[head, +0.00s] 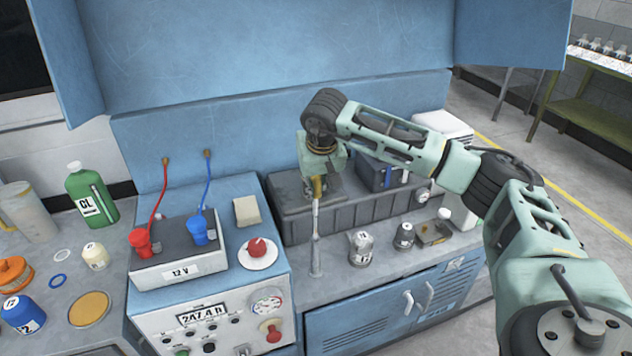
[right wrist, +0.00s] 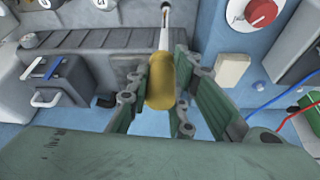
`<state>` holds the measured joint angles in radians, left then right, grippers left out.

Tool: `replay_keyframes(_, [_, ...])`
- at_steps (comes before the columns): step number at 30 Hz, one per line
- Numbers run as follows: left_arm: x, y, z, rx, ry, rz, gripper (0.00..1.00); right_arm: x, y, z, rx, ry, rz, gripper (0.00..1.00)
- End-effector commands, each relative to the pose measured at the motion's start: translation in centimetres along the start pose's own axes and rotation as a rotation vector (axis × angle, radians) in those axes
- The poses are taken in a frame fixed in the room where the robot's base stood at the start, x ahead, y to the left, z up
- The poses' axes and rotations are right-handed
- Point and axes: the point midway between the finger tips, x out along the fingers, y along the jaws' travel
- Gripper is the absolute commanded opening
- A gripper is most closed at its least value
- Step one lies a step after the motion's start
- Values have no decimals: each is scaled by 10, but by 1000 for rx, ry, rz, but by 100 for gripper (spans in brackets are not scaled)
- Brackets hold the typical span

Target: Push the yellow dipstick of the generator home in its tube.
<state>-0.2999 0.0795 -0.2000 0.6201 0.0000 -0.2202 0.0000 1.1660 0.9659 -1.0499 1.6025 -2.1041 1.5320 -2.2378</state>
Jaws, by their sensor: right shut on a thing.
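The yellow dipstick (head: 318,188) has its grip between the fingers of my right gripper (head: 319,176), which is shut on it. In the right wrist view the yellow grip (right wrist: 160,88) lies between the green finger pads of the right gripper (right wrist: 160,98). A pale, narrow shaft runs on from the grip. In the head view it lines up, nearly upright, with a grey tube (head: 316,262) standing on the generator's grey top. I cannot tell exactly where shaft and tube meet. My left gripper is not in view.
A red knob (head: 257,247) and a 12 V box (head: 180,262) with red and blue leads are to the left.

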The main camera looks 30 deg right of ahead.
Motion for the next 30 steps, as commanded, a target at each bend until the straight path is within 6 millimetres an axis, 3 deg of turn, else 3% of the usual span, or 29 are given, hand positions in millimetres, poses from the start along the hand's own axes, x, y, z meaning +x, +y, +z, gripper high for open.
replay_keyframes(18, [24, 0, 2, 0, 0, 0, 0, 31, 0, 12, 1, 1, 0, 0])
replay_keyframes(30, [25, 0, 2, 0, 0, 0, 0, 33, 0, 13, 1, 1, 0, 0])
